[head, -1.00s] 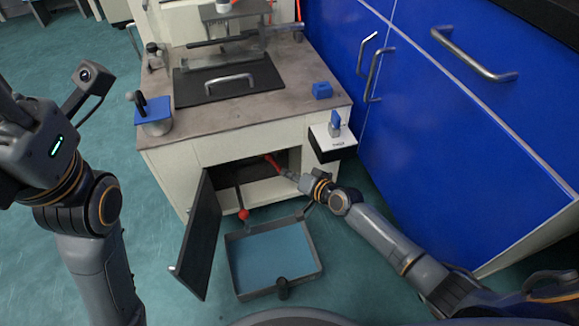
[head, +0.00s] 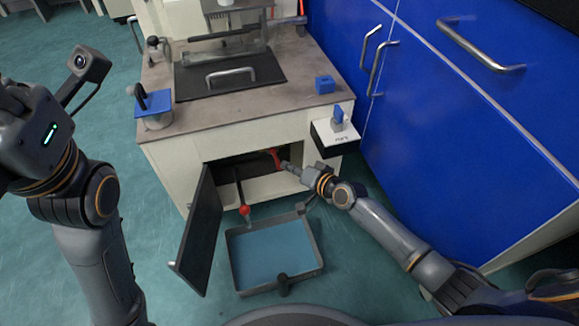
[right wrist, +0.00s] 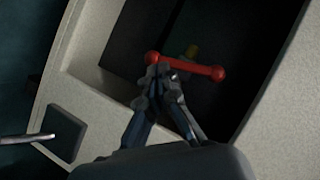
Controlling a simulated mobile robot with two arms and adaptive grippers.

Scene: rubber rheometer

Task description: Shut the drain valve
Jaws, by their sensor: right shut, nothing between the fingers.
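A red valve handle (head: 275,157) sits inside the open lower cabinet of the machine. My right gripper (head: 284,164) reaches into the cabinet opening. Its fingers (right wrist: 159,73) are shut and empty, at the bar's left end; whether they touch it I cannot tell. My left arm is raised at the left of the head view; its fingers cannot be made out.
The dark cabinet door (head: 198,232) hangs open at left. A grey tray with a blue inside (head: 272,255) lies on the floor in front. A red ball (head: 245,210) on a dark rod hangs above its back edge. Blue cabinets (head: 470,130) stand at right.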

